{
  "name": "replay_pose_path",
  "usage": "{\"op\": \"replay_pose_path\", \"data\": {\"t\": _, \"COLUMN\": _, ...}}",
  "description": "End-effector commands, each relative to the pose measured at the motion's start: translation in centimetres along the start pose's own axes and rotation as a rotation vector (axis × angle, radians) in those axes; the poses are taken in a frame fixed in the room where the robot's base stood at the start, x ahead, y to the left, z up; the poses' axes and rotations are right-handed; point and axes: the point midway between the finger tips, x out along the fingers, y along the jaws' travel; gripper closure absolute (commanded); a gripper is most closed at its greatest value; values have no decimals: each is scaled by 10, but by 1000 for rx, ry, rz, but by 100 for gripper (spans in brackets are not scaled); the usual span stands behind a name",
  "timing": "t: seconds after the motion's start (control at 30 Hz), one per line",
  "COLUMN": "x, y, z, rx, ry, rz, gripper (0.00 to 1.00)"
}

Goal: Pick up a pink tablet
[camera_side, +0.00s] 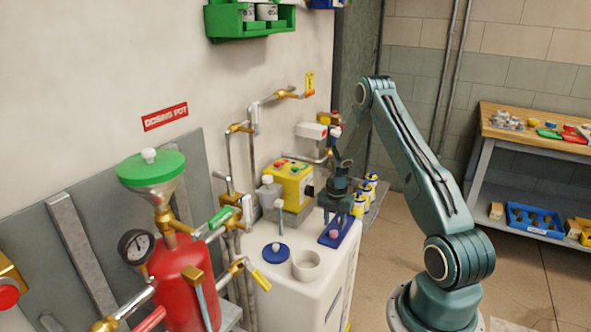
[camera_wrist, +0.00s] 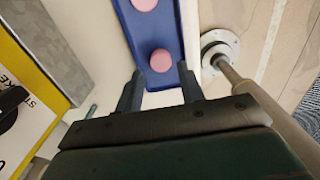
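Two round pink tablets lie on a narrow blue tray (camera_wrist: 136,28); the nearer tablet (camera_wrist: 160,60) and the farther tablet (camera_wrist: 145,5) show in the wrist view, the farther cut off by the top edge. In the side view, one pink tablet (camera_side: 333,234) shows on the blue tray (camera_side: 347,235), on the white bench top. My gripper (camera_side: 341,214) points down above the tray. In the wrist view, my gripper (camera_wrist: 161,82) is open and empty, with its fingers apart and the nearer tablet just beyond the tips, roughly centred between them.
A white tub (camera_side: 307,265) and a round blue lid (camera_side: 276,253) stand on the bench to the left. A yellow control box (camera_side: 291,185) is behind. Yellow-and-white bottles (camera_side: 364,193) stand close beside my gripper. A red dosing pot (camera_side: 185,275) and pipes are further left.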

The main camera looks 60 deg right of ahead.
Motion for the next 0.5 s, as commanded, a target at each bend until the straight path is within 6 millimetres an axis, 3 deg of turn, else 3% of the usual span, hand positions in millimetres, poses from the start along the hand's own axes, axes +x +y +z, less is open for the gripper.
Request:
{"op": "replay_pose_path", "data": {"t": 0.23, "x": 28, "y": -1, "z": 0, "rx": 0, "ry": 0, "rz": 0, "gripper": 62}}
{"op": "replay_pose_path", "data": {"t": 0.5, "x": 35, "y": -1, "z": 0, "rx": 0, "ry": 0, "rz": 1, "gripper": 62}}
